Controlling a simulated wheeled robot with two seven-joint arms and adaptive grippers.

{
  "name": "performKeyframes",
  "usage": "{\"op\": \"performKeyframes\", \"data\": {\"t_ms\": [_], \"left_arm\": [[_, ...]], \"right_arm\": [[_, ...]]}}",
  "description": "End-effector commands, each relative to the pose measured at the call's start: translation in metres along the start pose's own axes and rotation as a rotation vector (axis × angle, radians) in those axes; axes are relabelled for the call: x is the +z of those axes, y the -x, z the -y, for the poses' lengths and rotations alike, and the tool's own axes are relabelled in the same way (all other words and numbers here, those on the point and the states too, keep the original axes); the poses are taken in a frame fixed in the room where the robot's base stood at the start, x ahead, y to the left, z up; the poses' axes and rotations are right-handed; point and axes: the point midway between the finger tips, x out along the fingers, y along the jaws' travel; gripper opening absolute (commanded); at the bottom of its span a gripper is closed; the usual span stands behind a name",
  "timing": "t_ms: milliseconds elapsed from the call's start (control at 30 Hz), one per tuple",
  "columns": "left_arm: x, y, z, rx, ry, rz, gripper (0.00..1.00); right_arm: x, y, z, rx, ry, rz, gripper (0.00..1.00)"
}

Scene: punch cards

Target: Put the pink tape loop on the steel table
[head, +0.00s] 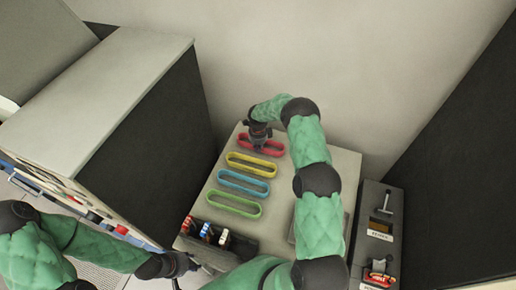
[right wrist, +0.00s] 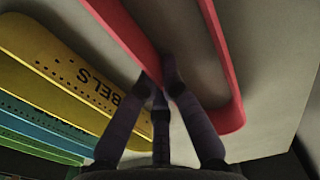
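The pink-red tape loop (head: 272,151) is a long oval band at the far end of a pale table top (head: 200,205). It also shows large in the right wrist view (right wrist: 232,108). My right gripper (head: 259,133) reaches down over its left part. In the right wrist view its fingers (right wrist: 160,75) close from both sides of one long wall of the loop, with the wall between the tips. Whether the loop is lifted I cannot tell. My left gripper (head: 182,266) is near the table's front left corner, apart from the loops; its fingers are too small to read.
Yellow (head: 251,172), blue (head: 243,190) and green (head: 233,212) loops lie in a row before the pink one. A dark rack (head: 238,246) with coloured items stands at the front. A grey cabinet (head: 130,75) is left, a lever box (head: 380,228) right.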

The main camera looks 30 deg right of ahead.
Motion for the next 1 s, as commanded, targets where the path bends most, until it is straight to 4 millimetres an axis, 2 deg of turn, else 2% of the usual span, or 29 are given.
{"op": "performKeyframes", "data": {"t_ms": [33, 100, 400, 533, 667, 1000], "left_arm": [[0.000, 0.000, 0.000, 0.000, 0.000, 0.000, 0.40], [0.000, 0.000, 0.000, 0.000, 0.000, 0.000, 0.40], [0.000, 0.000, 0.000, 0.000, 0.000, 0.000, 0.40], [0.000, 0.000, 0.000, 0.000, 0.000, 0.000, 0.40], [0.000, 0.000, 0.000, 0.000, 0.000, 0.000, 0.40], [0.000, 0.000, 0.000, 0.000, 0.000, 0.000, 0.40]], "right_arm": [[0.000, 0.000, 0.000, 0.000, 0.000, 0.000, 0.20], [0.000, 0.000, 0.000, 0.000, 0.000, 0.000, 0.34], [0.000, 0.001, 0.000, 0.000, 0.000, 0.000, 0.34], [0.000, 0.009, 0.001, -0.002, 0.000, 0.001, 0.34], [0.000, 0.028, 0.002, -0.004, -0.001, 0.002, 0.34], [0.000, 0.092, 0.001, -0.002, 0.000, 0.001, 0.34]]}}
